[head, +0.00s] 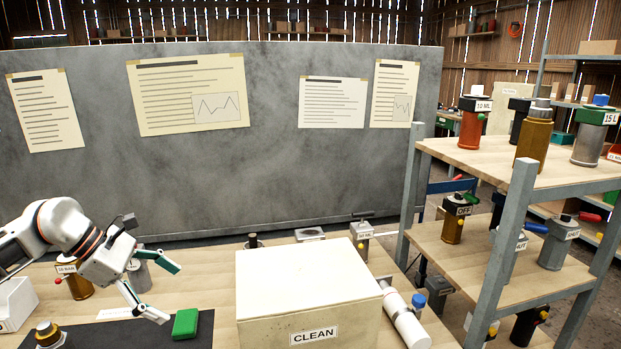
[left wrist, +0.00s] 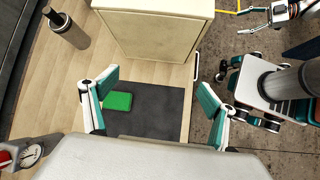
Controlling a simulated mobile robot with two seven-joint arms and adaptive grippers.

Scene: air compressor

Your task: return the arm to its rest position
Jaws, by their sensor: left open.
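My left gripper (head: 160,290) is open and empty above the left part of the workbench (head: 215,270), over a dark mat (head: 130,335). Its fingers are spread wide, and it shows from behind in the left wrist view (left wrist: 150,100). A green block (head: 186,323) lies on the mat, below and beside the lower finger. In the left wrist view the green block (left wrist: 118,101) shows between the fingers, near the left one, with nothing gripping it.
A wooden box marked CLEAN (head: 305,290) stands right of the mat. A brown cylinder (head: 78,282) and a grey one (head: 138,276) stand behind my left gripper. A white bin (head: 15,303) is at the left edge. Shelves (head: 500,230) with several cylinders stand at right.

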